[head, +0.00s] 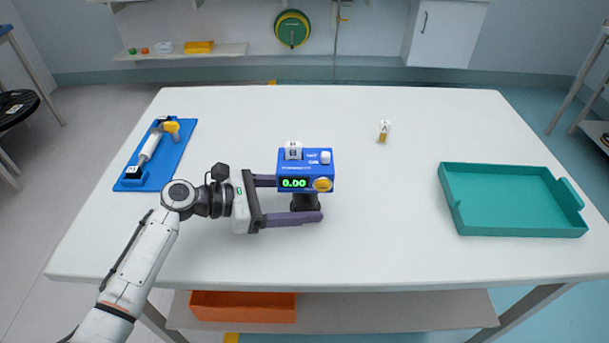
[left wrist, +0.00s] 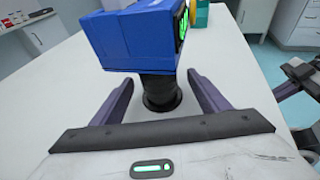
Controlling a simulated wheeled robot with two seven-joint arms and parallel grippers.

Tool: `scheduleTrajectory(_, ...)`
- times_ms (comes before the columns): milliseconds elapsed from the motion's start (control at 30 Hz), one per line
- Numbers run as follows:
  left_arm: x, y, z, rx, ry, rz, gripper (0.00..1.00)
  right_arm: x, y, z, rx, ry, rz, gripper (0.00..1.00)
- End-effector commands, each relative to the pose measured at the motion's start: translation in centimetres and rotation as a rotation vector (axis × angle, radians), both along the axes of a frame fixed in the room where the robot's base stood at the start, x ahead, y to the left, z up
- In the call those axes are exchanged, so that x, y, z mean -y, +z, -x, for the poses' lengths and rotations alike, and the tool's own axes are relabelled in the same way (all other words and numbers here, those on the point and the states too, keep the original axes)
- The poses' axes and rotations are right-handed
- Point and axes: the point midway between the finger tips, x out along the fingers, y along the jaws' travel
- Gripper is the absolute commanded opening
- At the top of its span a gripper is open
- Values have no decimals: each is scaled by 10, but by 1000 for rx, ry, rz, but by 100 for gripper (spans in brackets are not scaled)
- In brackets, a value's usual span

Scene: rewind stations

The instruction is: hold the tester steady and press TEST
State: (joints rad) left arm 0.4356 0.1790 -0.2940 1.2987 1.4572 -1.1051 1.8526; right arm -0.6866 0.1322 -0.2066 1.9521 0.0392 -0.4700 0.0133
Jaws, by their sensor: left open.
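The tester (head: 289,171) is a blue box on a black post and round foot (head: 305,201), upright on the table. Its green display reads 0.00. A yellow button (head: 322,184) is on its front, and a white knob (head: 325,157) and a white block marked B (head: 293,150) are on top. My left gripper (head: 308,199) is open, its purple fingers either side of the post below the box, with gaps visible in the left wrist view (left wrist: 160,82). The far finger's tip is hidden behind the tester in the head view.
A blue board (head: 180,150) with a yellow-handled tool lies at the left. A small tag marked A (head: 384,131) stands behind and right of the tester. A teal tray (head: 510,200) is at the right. The table between tester and tray is clear. An orange bin (head: 243,306) sits underneath.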

Motion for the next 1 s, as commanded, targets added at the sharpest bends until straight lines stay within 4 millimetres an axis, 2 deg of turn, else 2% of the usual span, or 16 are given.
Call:
scheduleTrajectory(267, 1, 0, 0, 1, 0, 0, 67, 3, -1, -1, 0, -6, 4, 0)
scheduleTrajectory(500, 0, 0, 0, 0, 1, 0, 27, 4, -1, -1, 0, -6, 4, 0)
scheduleTrajectory(1000, 0, 0, 0, 0, 1, 0, 27, 2, -1, -1, -1, -4, 2, 0)
